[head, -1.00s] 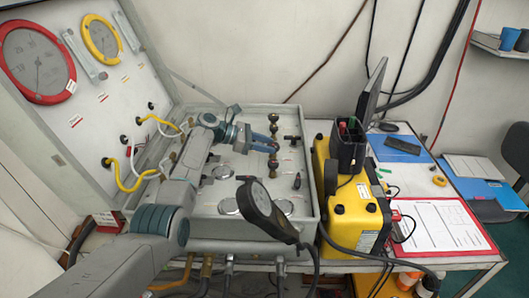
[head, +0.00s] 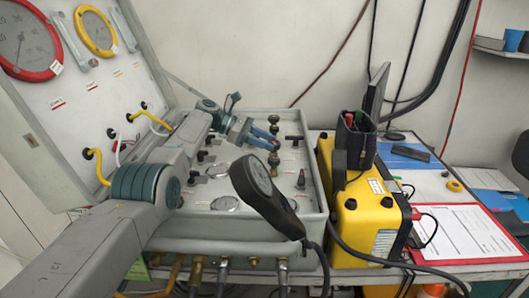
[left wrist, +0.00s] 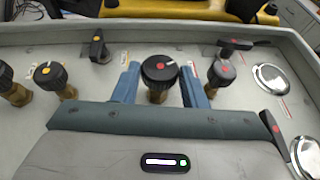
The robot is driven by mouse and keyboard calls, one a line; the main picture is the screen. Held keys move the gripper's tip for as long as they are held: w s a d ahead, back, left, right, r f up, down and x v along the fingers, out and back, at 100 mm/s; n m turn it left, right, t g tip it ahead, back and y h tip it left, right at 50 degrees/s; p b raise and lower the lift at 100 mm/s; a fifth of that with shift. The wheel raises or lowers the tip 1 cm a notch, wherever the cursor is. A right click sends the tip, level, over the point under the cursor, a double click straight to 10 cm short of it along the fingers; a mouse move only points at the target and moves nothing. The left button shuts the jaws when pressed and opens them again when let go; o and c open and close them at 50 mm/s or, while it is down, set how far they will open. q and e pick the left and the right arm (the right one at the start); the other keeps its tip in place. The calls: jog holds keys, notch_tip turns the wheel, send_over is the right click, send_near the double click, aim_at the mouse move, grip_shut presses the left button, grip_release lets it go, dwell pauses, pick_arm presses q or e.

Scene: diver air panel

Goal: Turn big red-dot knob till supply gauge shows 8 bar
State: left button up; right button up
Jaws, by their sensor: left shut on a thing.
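The big black knob with a red dot and a white mark (left wrist: 160,70) stands on the panel in the left wrist view. My left gripper (head: 276,138) reaches over the panel from the left, its blue fingers one on each side of this knob and shut on it. In the head view the knob is mostly hidden by the fingers. A red-ringed gauge (head: 25,42) and a yellow-ringed gauge (head: 95,32) sit in the raised lid. Their needles are too small to read surely, and I cannot tell which is the supply gauge. My right gripper is not in view.
Smaller knobs with an orange dot (left wrist: 48,74) and a red dot (left wrist: 222,72) flank the big one, with black lever handles (left wrist: 98,46) behind. A black round-headed device on a cable (head: 258,185) rises before the panel. A yellow case (head: 360,215) stands at its right.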

pick_arm(q)
jog(key=shift+s+d+f+b, duration=0.15)
jog(key=shift+f+b, duration=0.25)
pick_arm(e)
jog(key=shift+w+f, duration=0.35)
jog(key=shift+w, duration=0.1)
pick_arm(q)
jog(key=o, duration=0.9)
jog(key=shift+o, duration=0.3)
jog(key=shift+d, duration=0.1)
jog(key=shift+r, duration=0.2)
jog(key=shift+r, duration=0.15)
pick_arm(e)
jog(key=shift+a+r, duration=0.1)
